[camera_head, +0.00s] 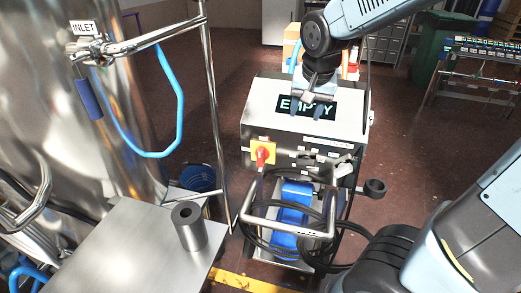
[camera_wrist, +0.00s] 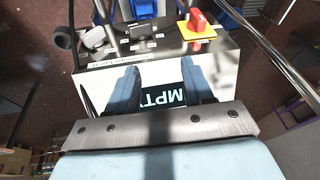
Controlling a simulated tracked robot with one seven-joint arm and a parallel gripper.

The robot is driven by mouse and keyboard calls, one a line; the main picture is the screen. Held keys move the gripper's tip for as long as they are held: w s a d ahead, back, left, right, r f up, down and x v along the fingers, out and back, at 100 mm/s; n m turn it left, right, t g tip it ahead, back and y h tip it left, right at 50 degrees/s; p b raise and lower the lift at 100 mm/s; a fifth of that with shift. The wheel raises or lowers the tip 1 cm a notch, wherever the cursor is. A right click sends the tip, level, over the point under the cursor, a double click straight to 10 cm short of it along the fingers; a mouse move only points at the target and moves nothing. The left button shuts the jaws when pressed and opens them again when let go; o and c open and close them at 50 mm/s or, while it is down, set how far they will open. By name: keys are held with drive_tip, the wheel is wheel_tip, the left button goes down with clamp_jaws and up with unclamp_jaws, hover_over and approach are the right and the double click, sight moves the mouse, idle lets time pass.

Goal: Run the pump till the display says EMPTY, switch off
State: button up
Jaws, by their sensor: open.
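The pump unit is a steel cabinet (camera_head: 345,125) on a cart, with a blue pump (camera_head: 289,205) low in its frame. The dark display (camera_head: 331,108) on its top reads EMPTY in pale green letters, partly covered by my fingers. In the wrist view the display (camera_wrist: 165,98) shows upside down between the fingers. A red rotary switch (camera_head: 262,155) on a yellow plate sits on the cabinet front. The switch also shows at the upper right of the wrist view (camera_wrist: 197,20). My gripper (camera_head: 307,108) is open and empty above the display, apart from the switch; it also shows in the wrist view (camera_wrist: 160,72).
A steel tank (camera_head: 60,130) with an INLET label (camera_head: 83,28) and a blue hose (camera_head: 181,110) stands left. A steel table (camera_head: 130,245) holds a grey cylinder (camera_head: 189,228). A tubular handle (camera_head: 290,232) and black hoses are before the cabinet.

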drive_tip(key=m+h, duration=0.1)
drive_tip(key=h, duration=0.1)
approach(261, 150)
drive_tip(key=shift+t, duration=0.4)
drive_tip(key=x, duration=0.9)
drive_tip(key=shift+s+a+f, duration=0.1)
drive_tip(key=shift+s+f, duration=0.15)
drive_tip(key=shift+f, duration=0.15)
drive_tip(key=shift+c, duration=0.4)
clamp_jaws()
